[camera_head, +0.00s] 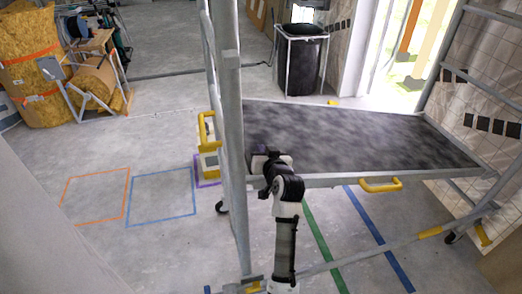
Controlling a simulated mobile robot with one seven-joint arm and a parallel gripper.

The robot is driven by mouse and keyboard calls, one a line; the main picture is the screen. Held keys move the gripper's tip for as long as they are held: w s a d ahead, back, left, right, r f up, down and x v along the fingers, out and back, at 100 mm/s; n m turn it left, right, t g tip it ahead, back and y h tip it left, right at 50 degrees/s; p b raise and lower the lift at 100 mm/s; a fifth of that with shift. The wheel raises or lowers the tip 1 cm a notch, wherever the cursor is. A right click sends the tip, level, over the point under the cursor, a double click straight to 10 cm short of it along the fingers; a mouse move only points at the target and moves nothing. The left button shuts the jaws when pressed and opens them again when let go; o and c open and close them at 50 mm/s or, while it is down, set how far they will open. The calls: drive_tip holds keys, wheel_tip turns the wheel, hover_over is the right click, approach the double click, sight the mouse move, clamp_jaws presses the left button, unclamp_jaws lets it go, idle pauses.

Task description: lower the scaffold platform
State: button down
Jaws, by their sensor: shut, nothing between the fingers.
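The scaffold platform (345,140) is a dark mottled deck in a grey metal frame, held above the floor between the scaffold's uprights. My gripper (262,162) is at the front left corner of the platform, close to the left upright (234,150). It is shut and holds nothing. My wrist partly hides the fingers, and I cannot tell whether they touch the deck.
Under the platform, floor lines run in green (324,240) and blue (378,238). Orange (96,199) and blue squares mark clear floor on the left. A black bin (302,62) stands behind the platform. Yellow insulation rolls (30,65) are at the far left. A tiled wall is right.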

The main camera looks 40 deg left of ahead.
drive_tip(key=shift+s+a+f, duration=0.1)
drive_tip(key=shift+f, duration=0.5)
wheel_tip(320, 180, down, 15)
drive_tip(key=s+a+n+b, duration=0.1)
drive_tip(key=s+a+b, duration=0.1)
drive_tip(key=b, duration=0.7)
drive_tip(key=shift+s, duration=0.2)
drive_tip(key=shift+r, duration=0.15)
